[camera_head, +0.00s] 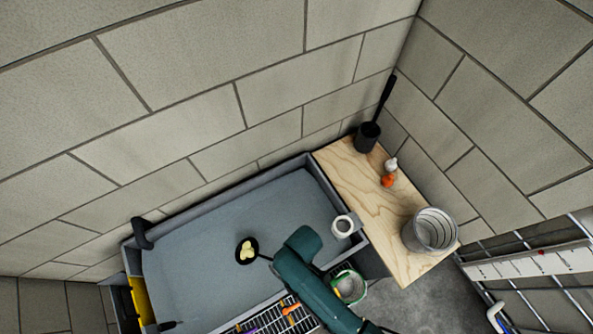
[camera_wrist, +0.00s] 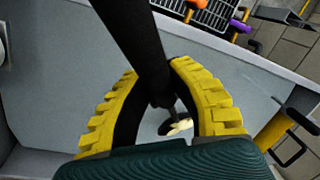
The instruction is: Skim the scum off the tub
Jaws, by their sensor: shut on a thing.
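The tub (camera_head: 312,161) stands against the wall, filled with flat grey-blue liquid (camera_head: 200,285). My gripper (camera_wrist: 158,75) has yellow ribbed fingers shut around the black handle (camera_wrist: 138,35) of a ladle-like skimmer. The skimmer's dark bowl (camera_head: 240,241) is over the middle of the tub in the head view, with pale yellow scum (camera_head: 247,254) in it. The bowl and pale lumps also show between the fingers in the wrist view (camera_wrist: 179,127). I cannot tell whether the bowl touches the liquid. My arm hides the fingers in the head view.
A wooden shelf (camera_head: 350,178) at right holds a black pot (camera_head: 367,137), a small orange-and-white item (camera_head: 387,181) and a ribbed grey bucket (camera_head: 430,230). A white ring-shaped item (camera_head: 343,227) is at the tub's right end. A green-rimmed bucket (camera_head: 349,287) and wire rack (camera_head: 262,318) are at the front.

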